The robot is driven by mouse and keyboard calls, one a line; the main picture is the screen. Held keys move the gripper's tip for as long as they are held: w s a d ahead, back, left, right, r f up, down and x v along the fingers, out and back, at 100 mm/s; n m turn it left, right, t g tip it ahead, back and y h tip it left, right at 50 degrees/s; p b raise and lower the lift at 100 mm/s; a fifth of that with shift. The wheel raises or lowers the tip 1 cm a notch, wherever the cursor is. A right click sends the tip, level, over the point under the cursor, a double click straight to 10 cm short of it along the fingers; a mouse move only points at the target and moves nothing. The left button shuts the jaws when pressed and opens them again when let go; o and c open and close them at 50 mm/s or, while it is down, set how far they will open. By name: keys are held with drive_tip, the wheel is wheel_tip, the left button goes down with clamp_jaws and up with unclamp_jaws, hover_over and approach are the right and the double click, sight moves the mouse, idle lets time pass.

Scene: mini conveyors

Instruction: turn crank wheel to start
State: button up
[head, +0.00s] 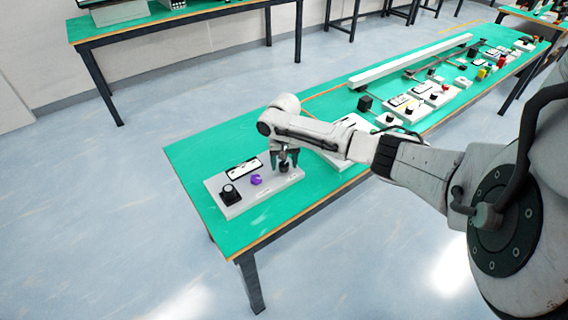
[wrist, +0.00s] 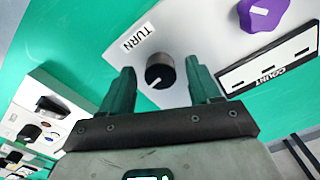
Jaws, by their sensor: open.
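The crank wheel is likely the round black knob (wrist: 160,72) with a white pointer line, beside a "TURN" label (wrist: 139,37) on a light grey panel (wrist: 195,35). My gripper (wrist: 160,82) is open, with one green finger on each side of the knob and gaps showing. I cannot tell how far down the fingers reach. In the head view my gripper (head: 284,153) points down over the right end of the panel (head: 233,210), partly hiding a dark knob (head: 283,166).
The same panel carries a purple knob (head: 256,180), a black knob (head: 230,194) and a "COUNT" strip (wrist: 270,68). Other panels (wrist: 40,115) stand farther along the green table (head: 200,150). The table's near left corner is clear.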

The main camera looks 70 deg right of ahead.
drive_tip(key=shift+f, duration=0.4)
drive_tip(key=shift+c, duration=0.2)
drive_tip(key=c, duration=1)
